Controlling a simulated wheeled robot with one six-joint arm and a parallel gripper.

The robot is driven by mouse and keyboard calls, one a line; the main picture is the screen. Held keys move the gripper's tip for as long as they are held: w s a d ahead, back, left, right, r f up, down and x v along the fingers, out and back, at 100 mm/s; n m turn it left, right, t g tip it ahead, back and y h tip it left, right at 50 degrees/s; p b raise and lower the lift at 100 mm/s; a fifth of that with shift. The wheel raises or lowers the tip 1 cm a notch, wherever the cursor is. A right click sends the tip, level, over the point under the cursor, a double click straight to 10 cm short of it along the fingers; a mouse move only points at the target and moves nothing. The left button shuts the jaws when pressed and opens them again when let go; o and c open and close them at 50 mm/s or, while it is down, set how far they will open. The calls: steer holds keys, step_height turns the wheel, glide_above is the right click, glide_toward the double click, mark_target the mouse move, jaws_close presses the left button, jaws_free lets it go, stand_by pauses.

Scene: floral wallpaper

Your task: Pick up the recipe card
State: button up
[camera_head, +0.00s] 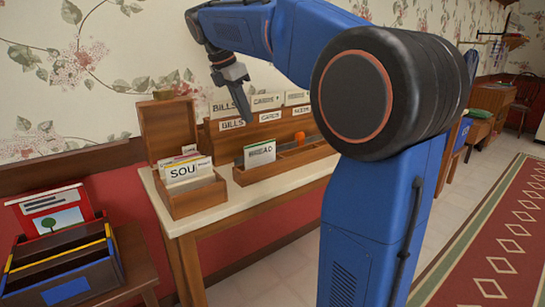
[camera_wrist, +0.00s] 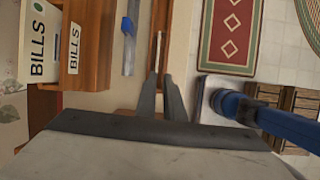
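A white card with dark lettering that seems to read "BREAD" (camera_head: 262,154) stands upright in a front compartment of the low wooden organizer (camera_head: 290,162). In the wrist view a thin pale edge (camera_wrist: 157,48), apparently the top of this card, shows just beyond my fingertips. My gripper (camera_head: 246,117) points down above and slightly left of the card, apart from it. In the wrist view my gripper (camera_wrist: 160,75) has a narrow gap between its fingers, with nothing held. Other cards, the front one lettered "SOU" (camera_head: 184,171), stand in an open wooden box (camera_head: 200,202).
Upright dividers marked "BILLS" (camera_head: 232,124) and "CARDS" stand behind the card. A blue-handled metal tool (camera_wrist: 129,40) lies beside its compartment.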

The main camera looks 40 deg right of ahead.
steer(key=w+d, duration=0.1)
glide_above(264, 155)
steer(key=a, duration=0.1)
step_height(264, 155, down, 10)
steer(key=shift+w+f, duration=0.15)
steer(key=shift+f, duration=0.1)
steer(key=shift+a+x, duration=0.2)
steer(key=shift+x, duration=1.15)
steer(key=shift+a+x, duration=0.15)
steer(key=shift+x, duration=1.2)
steer(key=shift+f, duration=0.4)
jaws_close()
